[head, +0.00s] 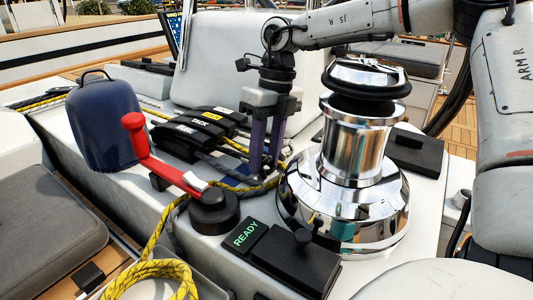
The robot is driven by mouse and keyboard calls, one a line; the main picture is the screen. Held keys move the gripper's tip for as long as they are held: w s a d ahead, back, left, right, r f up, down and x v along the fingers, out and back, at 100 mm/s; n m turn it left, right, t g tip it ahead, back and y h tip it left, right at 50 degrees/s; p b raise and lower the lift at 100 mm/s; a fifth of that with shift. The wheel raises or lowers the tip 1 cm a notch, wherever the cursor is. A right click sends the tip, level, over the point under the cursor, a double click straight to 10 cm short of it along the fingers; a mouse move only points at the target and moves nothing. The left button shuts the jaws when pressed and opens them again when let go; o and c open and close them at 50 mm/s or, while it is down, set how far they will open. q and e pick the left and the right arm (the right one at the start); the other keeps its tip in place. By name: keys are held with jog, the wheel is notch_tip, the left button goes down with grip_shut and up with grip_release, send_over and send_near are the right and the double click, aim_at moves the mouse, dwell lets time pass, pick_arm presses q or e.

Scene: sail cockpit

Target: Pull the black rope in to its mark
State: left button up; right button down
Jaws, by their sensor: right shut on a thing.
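My right gripper (265,170) points down between the rope clutches (200,130) and the chrome winch (355,140). Its two fingers are close together, shut on a dark rope (245,186) that runs low over the deck from the clutches toward the winch base. The hold itself is small and partly hidden by the fingers. A yellow rope (240,147) runs close beside the dark one. I cannot make out a clear mark on the dark rope. My left gripper is not in view.
A red handle (165,170) on a black hub (214,210) stands left of the winch. A black box with a green READY display (246,233) sits in front. A blue bag (103,125) stands at left. A yellow rope coil (150,275) lies at lower left.

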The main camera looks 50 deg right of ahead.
jog(key=c, duration=1.3)
grip_release()
pick_arm(q)
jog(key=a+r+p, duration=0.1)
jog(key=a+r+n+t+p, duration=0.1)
jog(key=p, duration=0.1)
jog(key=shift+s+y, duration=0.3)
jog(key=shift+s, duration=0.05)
pick_arm(e)
jog(key=r, duration=0.3)
jog(key=d+r, duration=0.1)
jog(key=r, duration=0.2)
jog(key=d+r, duration=0.1)
jog(key=r, duration=0.3)
jog(key=shift+r, duration=0.1)
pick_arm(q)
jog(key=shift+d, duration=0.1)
